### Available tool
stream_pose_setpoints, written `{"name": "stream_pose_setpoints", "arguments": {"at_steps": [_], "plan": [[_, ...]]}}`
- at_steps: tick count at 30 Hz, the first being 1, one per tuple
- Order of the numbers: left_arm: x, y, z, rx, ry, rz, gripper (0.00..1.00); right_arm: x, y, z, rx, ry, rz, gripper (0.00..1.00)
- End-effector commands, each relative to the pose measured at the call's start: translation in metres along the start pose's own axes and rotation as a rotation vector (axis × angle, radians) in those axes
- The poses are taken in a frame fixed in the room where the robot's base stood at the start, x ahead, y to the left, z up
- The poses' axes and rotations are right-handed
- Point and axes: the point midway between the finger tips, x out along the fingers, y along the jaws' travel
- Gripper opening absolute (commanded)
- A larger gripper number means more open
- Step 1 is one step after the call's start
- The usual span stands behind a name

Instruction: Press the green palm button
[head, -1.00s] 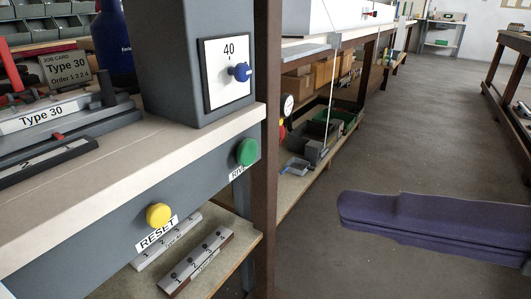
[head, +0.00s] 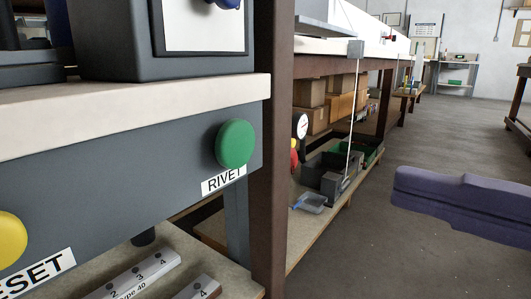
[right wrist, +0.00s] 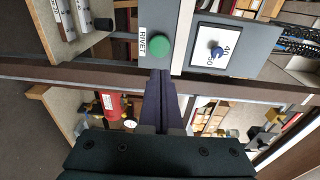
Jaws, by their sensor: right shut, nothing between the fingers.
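The green palm button (head: 235,143) sits on the grey front panel (head: 120,180) under the bench top, above a RIVET label (head: 223,181). It is round and domed. In the right wrist view the button (right wrist: 158,46) lies just beyond my fingertips. My right gripper (head: 400,188) comes in from the right in the head view, with its purple fingers shut and empty. It is right of the button and lower, with a visible gap in the picture. In the right wrist view the shut fingers (right wrist: 162,75) point at the panel near the button. My left gripper is not in view.
A yellow button (head: 8,238) with a RESET label (head: 35,272) is on the same panel, at left. A brown post (head: 270,150) stands right of the green button. Shelves with boxes (head: 325,103) stand behind. The floor (head: 370,250) at right is clear.

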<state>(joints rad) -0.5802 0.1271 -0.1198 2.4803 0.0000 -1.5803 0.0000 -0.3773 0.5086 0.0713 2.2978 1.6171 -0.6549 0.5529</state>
Motion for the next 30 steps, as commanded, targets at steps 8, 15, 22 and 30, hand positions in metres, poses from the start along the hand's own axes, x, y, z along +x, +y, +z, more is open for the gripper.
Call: {"name": "stream_pose_setpoints", "arguments": {"at_steps": [8, 15, 22, 30], "plan": [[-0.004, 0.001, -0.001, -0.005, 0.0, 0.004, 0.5, 0.024, -0.002, 0.0, -0.001, 0.0, -0.004, 0.0], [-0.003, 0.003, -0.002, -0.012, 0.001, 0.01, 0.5, 0.076, -0.002, 0.0, 0.0, -0.001, -0.007, 0.0], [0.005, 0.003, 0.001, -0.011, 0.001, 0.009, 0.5, 0.118, 0.001, 0.0, -0.001, 0.0, -0.003, 0.0], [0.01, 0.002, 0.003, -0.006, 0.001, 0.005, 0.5, 0.139, 0.001, 0.0, 0.0, 0.001, 0.0, 0.0]]}}
